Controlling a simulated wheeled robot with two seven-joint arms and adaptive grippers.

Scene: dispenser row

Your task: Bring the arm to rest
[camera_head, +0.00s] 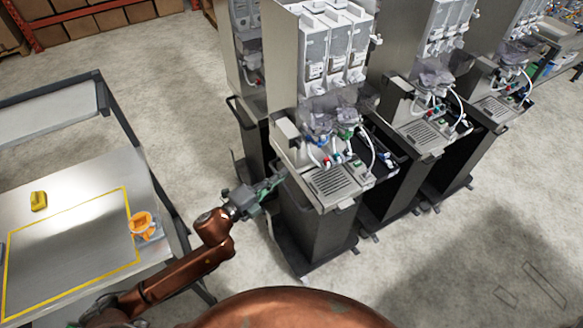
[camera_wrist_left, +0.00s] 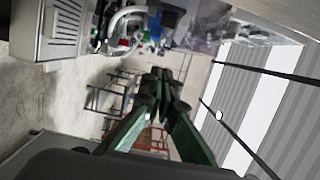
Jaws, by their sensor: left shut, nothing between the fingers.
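My left arm comes in from the bottom left in the head view. Its gripper (camera_head: 272,184) is at the left front corner of the nearest dispenser (camera_head: 335,165), close to its drip tray; whether it touches cannot be told. In the left wrist view the two green fingers (camera_wrist_left: 165,85) meet at their tips, shut with nothing between them. The dispenser's grille (camera_wrist_left: 66,25) and hoses (camera_wrist_left: 125,28) show at the top left there. My right gripper is in neither view.
A table (camera_head: 75,290) with a yellow outline stands at the left, holding an orange cup (camera_head: 142,223) and a yellow block (camera_head: 38,201). More dispensers (camera_head: 430,130) stand in a row to the right. Grey floor (camera_head: 440,255) is open at the lower right.

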